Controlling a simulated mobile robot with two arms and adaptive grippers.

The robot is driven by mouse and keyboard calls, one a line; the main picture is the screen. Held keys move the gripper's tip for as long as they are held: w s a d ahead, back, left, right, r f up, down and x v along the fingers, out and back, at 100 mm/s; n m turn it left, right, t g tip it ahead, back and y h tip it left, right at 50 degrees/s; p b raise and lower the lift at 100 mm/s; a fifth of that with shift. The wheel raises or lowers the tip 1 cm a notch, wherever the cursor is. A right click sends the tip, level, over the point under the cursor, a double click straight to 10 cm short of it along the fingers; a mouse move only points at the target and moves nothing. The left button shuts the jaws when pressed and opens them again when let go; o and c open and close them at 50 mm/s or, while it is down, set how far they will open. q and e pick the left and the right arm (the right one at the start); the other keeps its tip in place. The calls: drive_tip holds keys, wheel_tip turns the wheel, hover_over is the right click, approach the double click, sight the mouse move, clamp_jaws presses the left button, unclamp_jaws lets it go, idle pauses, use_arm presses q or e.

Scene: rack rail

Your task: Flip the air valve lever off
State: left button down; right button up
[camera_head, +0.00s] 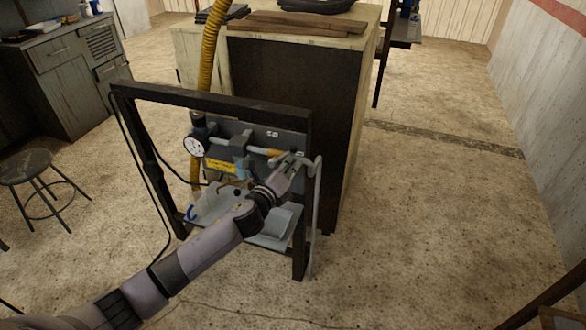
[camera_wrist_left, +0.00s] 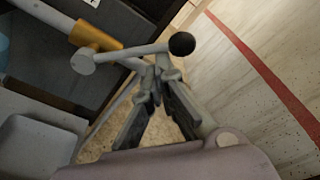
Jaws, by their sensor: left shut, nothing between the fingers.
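The air valve shows best in the left wrist view, where its brass body (camera_wrist_left: 95,37) sits on a pale pipe. Its grey lever (camera_wrist_left: 130,52) runs rightward from a round pivot and ends in a black ball knob (camera_wrist_left: 181,44). In the head view the brass part (camera_head: 274,152) is just left of my left gripper (camera_head: 293,160), and the lever is hard to make out there. My left gripper is shut and empty. In the wrist view its fingertips (camera_wrist_left: 155,76) are just below the lever near the knob; I cannot tell whether they touch. My right gripper is out of view.
A dark frame (camera_head: 215,99) holds the panel with a round gauge (camera_head: 195,145) and a yellow label (camera_head: 221,166). A grey downpipe (camera_head: 316,210) stands at its right. A yellow hose (camera_head: 208,60) rises behind. A cabinet (camera_head: 290,90) stands behind the frame; floor at right is open.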

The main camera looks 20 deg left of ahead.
use_arm(q)
drive_tip(key=shift+a+r+n+t+h, duration=0.15)
drive_tip(key=shift+a+r+n, duration=0.5)
drive_tip(key=shift+n, duration=0.65)
drive_tip(key=shift+a+r+n+t+h, duration=0.15)
drive_tip(key=shift+a+r+n, duration=0.45)
drive_tip(key=shift+n, duration=0.7)
drive_tip(key=shift+a+r+n+t+h, duration=0.15)
drive_tip(key=shift+a+r+n, duration=0.5)
drive_tip(key=shift+n, duration=0.65)
drive_tip(key=shift+a+f, duration=0.15)
drive_tip(key=shift+w, duration=0.1)
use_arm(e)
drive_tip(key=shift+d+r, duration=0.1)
